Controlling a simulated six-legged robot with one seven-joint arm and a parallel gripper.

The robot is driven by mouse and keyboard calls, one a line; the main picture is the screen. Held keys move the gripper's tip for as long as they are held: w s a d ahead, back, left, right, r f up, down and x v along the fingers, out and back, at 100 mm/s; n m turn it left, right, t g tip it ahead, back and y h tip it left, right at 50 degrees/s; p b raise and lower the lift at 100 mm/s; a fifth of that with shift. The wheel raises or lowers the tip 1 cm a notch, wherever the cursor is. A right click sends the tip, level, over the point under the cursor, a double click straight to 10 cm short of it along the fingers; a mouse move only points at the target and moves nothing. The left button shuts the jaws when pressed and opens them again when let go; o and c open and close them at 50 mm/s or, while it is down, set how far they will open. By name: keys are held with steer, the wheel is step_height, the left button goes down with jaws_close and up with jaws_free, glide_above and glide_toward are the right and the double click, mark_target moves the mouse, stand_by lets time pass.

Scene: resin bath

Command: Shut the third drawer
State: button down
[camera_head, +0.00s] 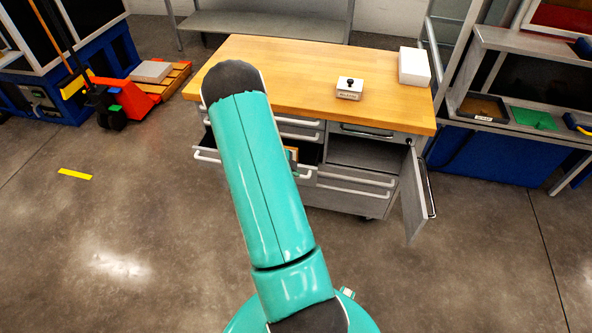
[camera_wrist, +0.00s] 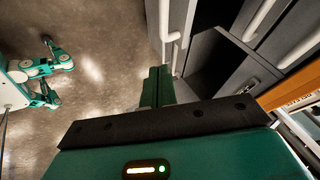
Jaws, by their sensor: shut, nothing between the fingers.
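The workbench (camera_head: 320,72) has a wooden top and a grey body with a column of drawers. The third drawer (camera_head: 207,157) down is pulled out below two drawer handles, its dark inside partly showing; my teal arm hides its middle. In the wrist view its grey front and pale handle (camera_wrist: 164,28) stand out at top centre, with the dark opening to the right. My gripper (camera_wrist: 157,72) is shut and empty, its green fingers close by the handle's lower end; I cannot tell whether they touch. My arm hides it in the head view.
A cabinet door (camera_head: 412,200) hangs open at the bench's right. A small white box with a black knob (camera_head: 348,89) and a plain white box (camera_head: 414,66) stand on top. A red pallet jack (camera_head: 125,100) is at left. The floor in front is clear.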

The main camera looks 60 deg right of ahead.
mark_target(311, 171)
steer(key=x, duration=0.8)
steer(key=shift+d+f, duration=0.1)
steer(key=shift+d, duration=0.05)
steer(key=shift+w+d, duration=0.25)
steer(key=shift+d, duration=0.35)
steer(key=shift+w+d, duration=0.25)
steer(key=shift+d, duration=0.35)
steer(key=shift+w+d, duration=0.25)
steer(key=shift+d, duration=0.2)
steer(key=shift+d, duration=0.1)
